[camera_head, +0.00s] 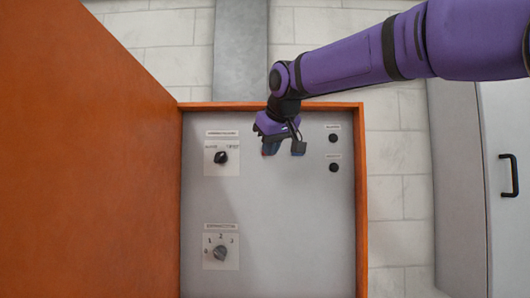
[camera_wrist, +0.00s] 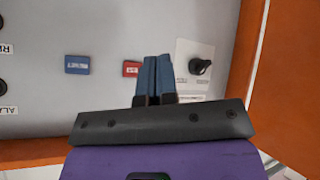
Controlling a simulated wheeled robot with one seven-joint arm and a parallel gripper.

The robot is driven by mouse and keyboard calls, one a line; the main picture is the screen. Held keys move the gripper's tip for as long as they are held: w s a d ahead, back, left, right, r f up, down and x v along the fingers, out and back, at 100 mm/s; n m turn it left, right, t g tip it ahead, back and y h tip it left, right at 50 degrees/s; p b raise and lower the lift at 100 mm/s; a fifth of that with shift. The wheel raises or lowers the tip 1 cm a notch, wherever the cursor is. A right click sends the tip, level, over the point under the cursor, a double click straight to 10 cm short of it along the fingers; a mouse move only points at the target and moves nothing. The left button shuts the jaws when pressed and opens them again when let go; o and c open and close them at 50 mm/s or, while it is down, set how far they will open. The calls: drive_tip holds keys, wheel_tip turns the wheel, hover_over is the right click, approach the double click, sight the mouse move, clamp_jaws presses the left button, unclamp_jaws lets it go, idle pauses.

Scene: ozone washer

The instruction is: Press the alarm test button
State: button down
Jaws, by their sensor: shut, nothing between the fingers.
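The alarm test button is most likely the upper round black button (camera_head: 333,138) at the panel's right; its small label starts with "AL" but is hard to read. In the wrist view, that black button (camera_wrist: 2,85) is cut off by the left edge, near a label reading "ALA". My gripper (camera_head: 270,148) is over the upper middle of the panel, left of the button and apart from it. In the wrist view, its blue fingers (camera_wrist: 157,62) are shut together and empty. I cannot tell how far they are from the panel.
A second black button (camera_head: 333,168) sits below the first. A selector knob (camera_head: 220,157) and a rotary dial (camera_head: 220,253) are at the left. The wrist view shows blue (camera_wrist: 77,65) and red (camera_wrist: 131,68) rectangles. The open orange door (camera_head: 90,170) stands left; an orange frame (camera_head: 361,210) surrounds the panel.

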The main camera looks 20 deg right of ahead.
idle(0.3)
drive_tip(key=w+d, duration=0.2)
drive_tip(key=w, duration=0.6)
drive_tip(key=shift+w+d, duration=0.15)
drive_tip(key=shift+d, duration=0.2)
drive_tip(key=shift+w, duration=0.15)
idle(1.8)
drive_tip(key=shift+w+d, duration=0.15)
drive_tip(key=shift+w, duration=0.1)
drive_tip(key=shift+w+d, duration=0.1)
drive_tip(key=shift+w, duration=0.25)
idle(0.8)
drive_tip(key=shift+s, duration=0.1)
drive_tip(key=shift+s+a, duration=0.25)
drive_tip(key=shift+s, duration=0.4)
